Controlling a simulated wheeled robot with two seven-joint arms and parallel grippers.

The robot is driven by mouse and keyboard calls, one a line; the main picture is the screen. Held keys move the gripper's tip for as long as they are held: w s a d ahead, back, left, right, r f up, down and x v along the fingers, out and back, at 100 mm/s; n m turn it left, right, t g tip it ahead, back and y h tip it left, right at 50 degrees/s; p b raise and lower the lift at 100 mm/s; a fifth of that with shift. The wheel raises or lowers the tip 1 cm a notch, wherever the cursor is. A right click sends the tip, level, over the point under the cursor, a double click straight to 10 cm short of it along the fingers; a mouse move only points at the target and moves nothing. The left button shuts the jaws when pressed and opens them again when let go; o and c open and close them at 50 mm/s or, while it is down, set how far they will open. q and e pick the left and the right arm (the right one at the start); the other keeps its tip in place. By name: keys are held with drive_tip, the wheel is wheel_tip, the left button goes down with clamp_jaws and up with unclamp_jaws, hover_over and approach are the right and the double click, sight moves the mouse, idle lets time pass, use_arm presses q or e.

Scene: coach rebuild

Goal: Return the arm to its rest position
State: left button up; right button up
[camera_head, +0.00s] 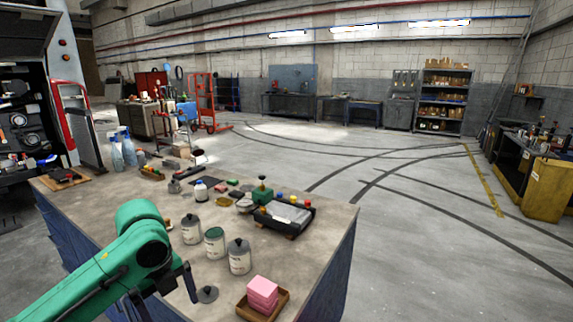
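My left arm (120,258), green with dark joints, comes in from the lower left over the near left part of the workbench (328,228). A dark end piece that looks like part of my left gripper (189,284) points down near the bench's front edge. My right gripper is not in view.
Pale canisters (240,260) stand close right of the arm. A wooden tray (281,303) holds pink blocks (262,291). A black tray (307,225), spray bottles (129,149) and small items lie farther back. Open floor lies right of the bench.

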use_arm(q)
drive_tip(key=s+d+f+n+t+h, duration=0.2)
drive_tip(key=s+d+f+n, duration=0.1)
drive_tip(key=d+f+n, duration=0.6)
drive_tip(key=s+a+f+n+t+y, duration=0.1)
drive_tip(key=s+a+f+n, duration=0.3)
drive_tip(key=s+n, duration=0.25)
drive_tip(key=s+a+f+n+y, duration=0.1)
drive_tip(key=s+a+f+n, duration=0.35)
drive_tip(key=n, duration=0.35)
drive_tip(key=s+f+g, duration=0.1)
drive_tip(key=s+f, duration=0.1)
drive_tip(key=f, duration=1.1)
drive_tip(key=s+f, duration=0.2)
drive_tip(key=f, duration=1)
drive_tip(key=s+a+f+g, duration=0.1)
drive_tip(key=s+a+f, duration=0.2)
drive_tip(key=s+f, duration=1)
drive_tip(key=s, duration=0.3)
drive_tip(key=shift+a, duration=0.15)
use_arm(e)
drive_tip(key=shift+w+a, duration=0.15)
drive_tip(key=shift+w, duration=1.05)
